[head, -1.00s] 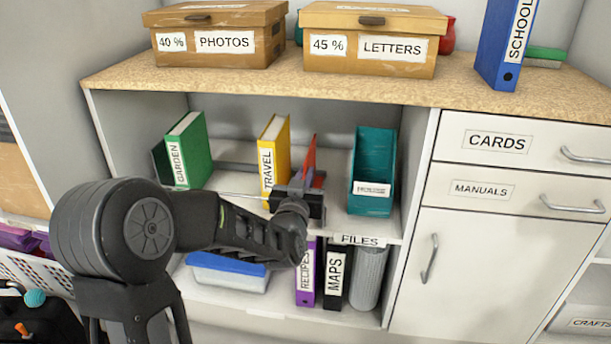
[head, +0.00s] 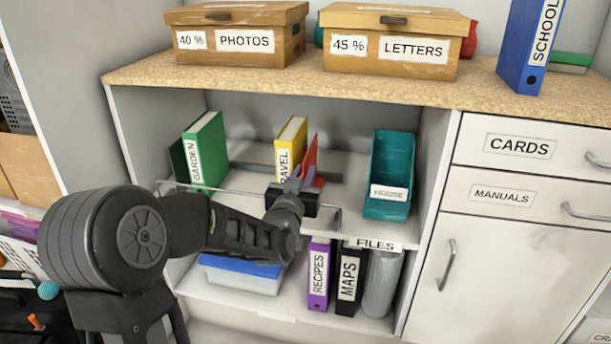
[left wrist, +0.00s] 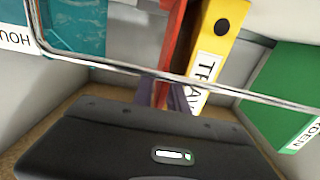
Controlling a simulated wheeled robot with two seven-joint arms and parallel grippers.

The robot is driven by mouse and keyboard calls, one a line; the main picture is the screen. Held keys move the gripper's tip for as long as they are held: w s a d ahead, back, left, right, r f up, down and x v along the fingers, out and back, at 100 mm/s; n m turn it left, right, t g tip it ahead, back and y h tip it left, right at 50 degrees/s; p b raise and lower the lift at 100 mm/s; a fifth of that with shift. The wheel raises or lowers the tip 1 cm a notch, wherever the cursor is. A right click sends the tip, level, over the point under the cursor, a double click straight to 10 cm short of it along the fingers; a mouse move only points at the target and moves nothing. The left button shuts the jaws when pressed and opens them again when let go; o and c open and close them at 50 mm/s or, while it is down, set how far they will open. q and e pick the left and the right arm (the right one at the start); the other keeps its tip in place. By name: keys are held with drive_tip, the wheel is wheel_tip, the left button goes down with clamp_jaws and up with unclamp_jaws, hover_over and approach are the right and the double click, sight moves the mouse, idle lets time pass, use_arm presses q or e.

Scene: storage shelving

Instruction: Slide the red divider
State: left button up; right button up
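The red divider (head: 311,158) stands on the upper shelf, just right of the yellow TRAVEL binder (head: 290,145). In the left wrist view the divider (left wrist: 171,45) shows beside the yellow binder (left wrist: 213,55), behind a metal rail. My left gripper (head: 302,179) is at the divider's front edge. Its two fingers (left wrist: 164,96) straddle the red edge and look shut on it, though the contact is partly hidden by the rail and gripper body. My right gripper is in neither view.
A thin metal rail (head: 240,192) runs along the shelf front. A green GARDEN binder (head: 207,150) stands left and a teal holder (head: 390,165) right. Free shelf room lies between divider and teal holder. Below are a blue-lidded box (head: 240,272) and RECIPES (head: 318,275) and MAPS (head: 349,280) binders.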

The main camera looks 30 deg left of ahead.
use_arm(q)
drive_tip(key=shift+o, duration=0.9)
